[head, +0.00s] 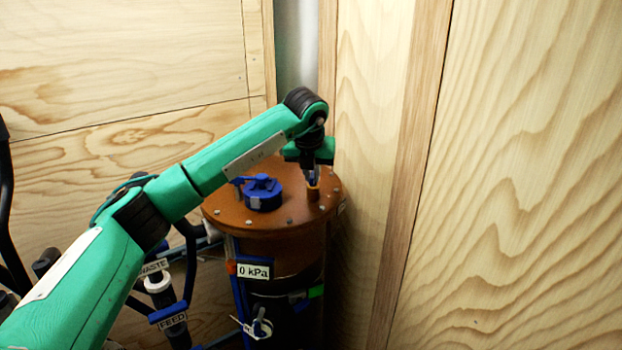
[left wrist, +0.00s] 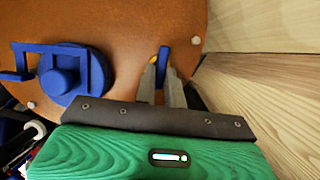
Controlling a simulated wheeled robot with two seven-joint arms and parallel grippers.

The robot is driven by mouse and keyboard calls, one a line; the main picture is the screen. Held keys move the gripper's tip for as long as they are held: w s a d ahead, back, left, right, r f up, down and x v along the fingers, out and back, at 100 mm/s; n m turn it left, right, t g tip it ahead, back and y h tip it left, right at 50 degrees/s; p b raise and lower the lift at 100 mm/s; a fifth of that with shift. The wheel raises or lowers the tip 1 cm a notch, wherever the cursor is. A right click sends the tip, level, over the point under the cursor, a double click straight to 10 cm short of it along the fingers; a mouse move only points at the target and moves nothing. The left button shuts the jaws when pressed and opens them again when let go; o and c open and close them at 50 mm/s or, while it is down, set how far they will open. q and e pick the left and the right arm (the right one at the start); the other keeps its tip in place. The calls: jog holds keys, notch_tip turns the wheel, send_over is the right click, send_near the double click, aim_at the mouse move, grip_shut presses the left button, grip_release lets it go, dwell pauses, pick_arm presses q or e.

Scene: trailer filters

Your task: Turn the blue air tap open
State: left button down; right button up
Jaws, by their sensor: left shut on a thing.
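The brown round lid (head: 235,215) of the upright tank carries the small blue air tap, whose blue lever (left wrist: 164,54) shows between my fingertips in the left wrist view. A short brown stub (head: 313,194) stands below it near the lid's right edge in the head view. My left gripper (head: 312,176) points down over this stub. In the left wrist view its fingers (left wrist: 162,78) are closed on the blue lever. The fingers hide part of the tap, and a bit of yellow shows beside them. My right gripper is not in view.
A larger blue cap with a handle (head: 262,192) sits on the lid, left of the tap. A "0 kPa" label (head: 253,272) is on the tank's front. Pipes labelled WASTE and FEED (head: 172,320) stand at left. A wooden wall (head: 500,180) is close on the right.

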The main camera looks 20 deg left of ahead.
pick_arm(q)
jog(key=shift+r+n, duration=0.1)
jog(key=shift+n, duration=0.2)
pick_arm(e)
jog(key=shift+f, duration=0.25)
pick_arm(q)
jog(key=c, duration=1.5)
grip_release()
